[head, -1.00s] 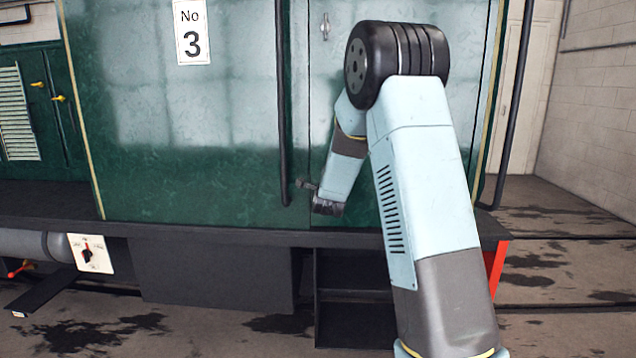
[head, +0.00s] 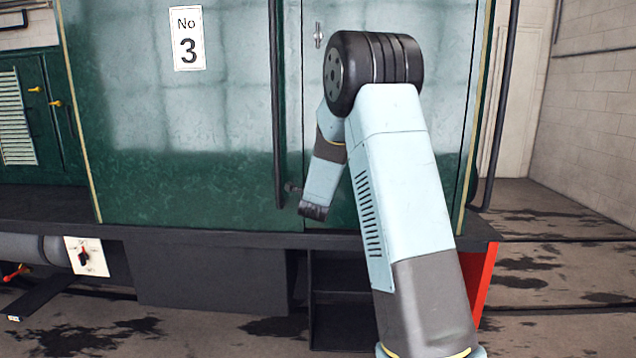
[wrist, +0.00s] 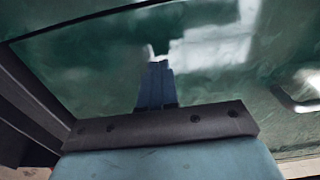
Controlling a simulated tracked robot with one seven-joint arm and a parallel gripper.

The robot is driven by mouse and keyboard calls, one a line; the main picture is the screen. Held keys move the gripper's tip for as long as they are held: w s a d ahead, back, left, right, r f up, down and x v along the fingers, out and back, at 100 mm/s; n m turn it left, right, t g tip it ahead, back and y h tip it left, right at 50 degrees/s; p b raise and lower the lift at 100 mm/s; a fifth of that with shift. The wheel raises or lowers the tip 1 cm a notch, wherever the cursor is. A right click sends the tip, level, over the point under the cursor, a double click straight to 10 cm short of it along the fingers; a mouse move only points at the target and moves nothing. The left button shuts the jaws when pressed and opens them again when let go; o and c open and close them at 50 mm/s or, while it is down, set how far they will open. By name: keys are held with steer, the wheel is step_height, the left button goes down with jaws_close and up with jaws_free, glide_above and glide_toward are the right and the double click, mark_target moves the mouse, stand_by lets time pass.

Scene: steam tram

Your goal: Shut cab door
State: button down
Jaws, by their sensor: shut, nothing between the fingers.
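The cab door (head: 420,150) is a tall green panel to the right of the dark vertical handrail (head: 277,100). Its left edge is a thin dark seam, and it looks flush or nearly flush with the cab side. A small silver handle (head: 318,35) sits high on it; a bright handle (wrist: 295,92) shows at right in the wrist view. In the head view my wrist end is low by the door's left edge and hides the fingers. In the wrist view my gripper (wrist: 155,85) has its fingers together, empty, in front of the green panel; contact cannot be told.
A dark running board (head: 200,236) juts out below the cab, with a dark step recess (head: 340,275) under the door. A red panel (head: 478,280) marks its right end. Open floor (head: 560,250) lies to the right.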

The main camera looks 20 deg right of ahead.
steer(key=s+a+r+n+g+y, duration=0.15)
steer(key=s+a+n, duration=0.25)
steer(key=s, duration=0.4)
steer(key=s+a+r+n+g+y, duration=0.1)
steer(key=s+a+r+n+y, duration=0.25)
steer(key=s, duration=0.55)
steer(key=s+a+r+n+g+y, duration=0.2)
steer(key=s+a+n, duration=0.3)
steer(key=s, duration=0.3)
steer(key=s+f+n+g, duration=0.1)
steer(key=s+n+g, duration=0.5)
steer(key=s, duration=2)
steer(key=n, duration=0.4)
steer(key=shift+s+d+f+y, duration=0.2)
steer(key=shift+s+d+y, duration=0.05)
steer(key=shift+d+y, duration=0.05)
steer(key=c, duration=1.8)
jaws_free()
steer(key=shift+n, duration=0.25)
